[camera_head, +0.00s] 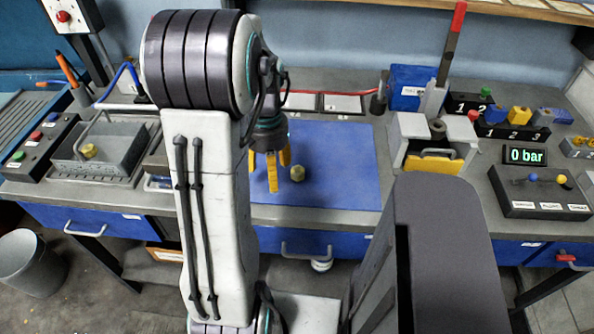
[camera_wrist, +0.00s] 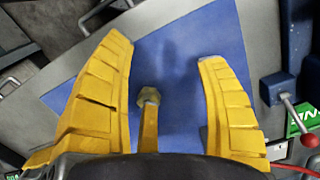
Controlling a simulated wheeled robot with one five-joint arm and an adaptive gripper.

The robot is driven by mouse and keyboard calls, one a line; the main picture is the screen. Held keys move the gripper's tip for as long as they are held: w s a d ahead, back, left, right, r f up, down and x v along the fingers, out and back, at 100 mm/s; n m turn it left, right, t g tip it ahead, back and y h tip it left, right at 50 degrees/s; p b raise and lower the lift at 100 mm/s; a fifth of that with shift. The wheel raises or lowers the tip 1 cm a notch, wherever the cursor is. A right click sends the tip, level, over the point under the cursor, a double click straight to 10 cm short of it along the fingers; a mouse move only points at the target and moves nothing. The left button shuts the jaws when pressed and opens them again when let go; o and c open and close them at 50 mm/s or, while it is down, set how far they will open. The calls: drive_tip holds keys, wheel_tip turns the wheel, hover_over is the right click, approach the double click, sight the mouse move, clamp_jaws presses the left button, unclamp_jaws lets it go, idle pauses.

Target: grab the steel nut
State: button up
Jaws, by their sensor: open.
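A small hex-shaped nut (camera_head: 297,173), dull yellowish metal, rests on the blue mat (camera_head: 345,180) near its front half. In the wrist view the nut (camera_wrist: 148,93) shows at the tip of the middle finger, between the two outer fingers. My gripper (camera_head: 270,174) has several yellow fingers spread apart, pointing down over the mat just left of the nut. In the wrist view my gripper (camera_wrist: 165,52) is open with nothing held. Whether the middle finger touches the nut cannot be told.
To the right stand a white press-like fixture with a yellow plate (camera_head: 432,165), a pressure display (camera_head: 527,155) and a dark lever box (camera_head: 540,195). The mat around the nut is clear.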

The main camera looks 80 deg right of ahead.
sight(298, 170)
drive_tip(key=s+d+m, duration=0.1)
drive_tip(key=d, duration=0.1)
drive_tip(key=s+d+m, duration=0.3)
drive_tip(key=s+d, duration=0.1)
drive_tip(key=shift+s+d+f+m+h, duration=0.2)
drive_tip(key=shift+f+m+h, duration=0.1)
drive_tip(key=shift+m, duration=0.1)
drive_tip(key=shift+d+r+m, duration=0.25)
drive_tip(key=shift+d+m, duration=0.15)
drive_tip(key=shift+m, duration=0.4)
drive_tip(key=shift+a+f+p, duration=0.15)
drive_tip(key=shift+f+p, duration=0.3)
drive_tip(key=shift+f, duration=3.15)
clamp_jaws()
drive_tip(key=shift+r, duration=0.15)
